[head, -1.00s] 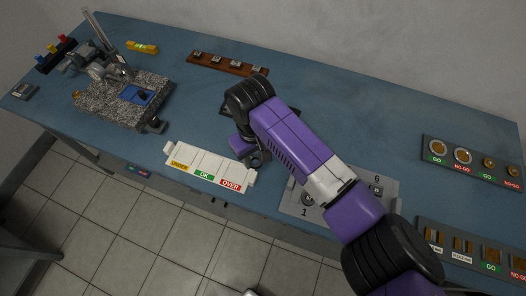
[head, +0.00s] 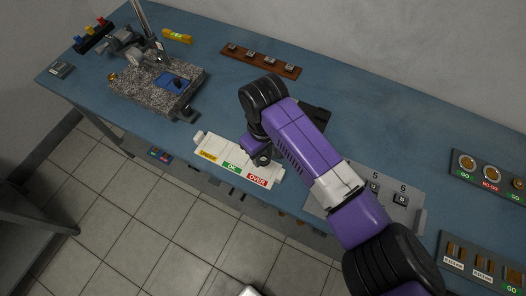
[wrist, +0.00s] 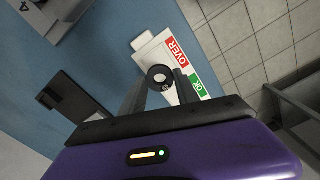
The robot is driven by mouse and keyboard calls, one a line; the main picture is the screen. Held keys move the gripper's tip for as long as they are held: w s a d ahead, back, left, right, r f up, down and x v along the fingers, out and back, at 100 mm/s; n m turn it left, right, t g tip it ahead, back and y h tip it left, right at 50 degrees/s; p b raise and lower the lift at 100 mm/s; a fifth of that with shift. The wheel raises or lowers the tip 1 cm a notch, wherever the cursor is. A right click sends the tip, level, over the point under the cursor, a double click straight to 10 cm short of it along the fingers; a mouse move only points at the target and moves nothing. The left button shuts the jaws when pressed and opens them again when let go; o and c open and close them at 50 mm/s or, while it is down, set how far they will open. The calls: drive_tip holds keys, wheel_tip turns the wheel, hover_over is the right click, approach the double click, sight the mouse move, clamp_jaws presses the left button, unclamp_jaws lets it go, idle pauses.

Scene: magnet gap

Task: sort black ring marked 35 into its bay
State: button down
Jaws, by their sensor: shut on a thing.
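My gripper (wrist: 160,88) is shut on a small black ring (wrist: 160,76) with a pale centre, held between the fingertips. A mark on the ring is too small to read. In the head view my gripper (head: 262,159) is mostly hidden by my wrist. It hangs over the right part of the white sorting tray (head: 198,137), which has bays labelled UNDER, OK and OVER. In the wrist view the ring overlaps the tray (wrist: 144,41) near the OVER (wrist: 174,50) and OK (wrist: 195,84) labels. Its height above the tray cannot be told.
A grey numbered board (head: 408,214) lies right of the tray, partly behind my arm. A dark flat object (head: 318,116) lies behind my gripper. A granite stand (head: 135,92) is at left, a brown rack (head: 262,62) at the back. GO/NO-GO gauge boards (head: 455,165) are at right.

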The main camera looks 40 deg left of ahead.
sight(264, 168)
drive_tip(key=shift+f+b, duration=1.6)
drive_tip(key=shift+f, duration=1.2)
drive_tip(key=shift+f, duration=0.15)
drive_tip(key=c, duration=0.8)
unclamp_jaws()
drive_tip(key=shift+c, duration=0.3)
drive_tip(key=c, duration=0.5)
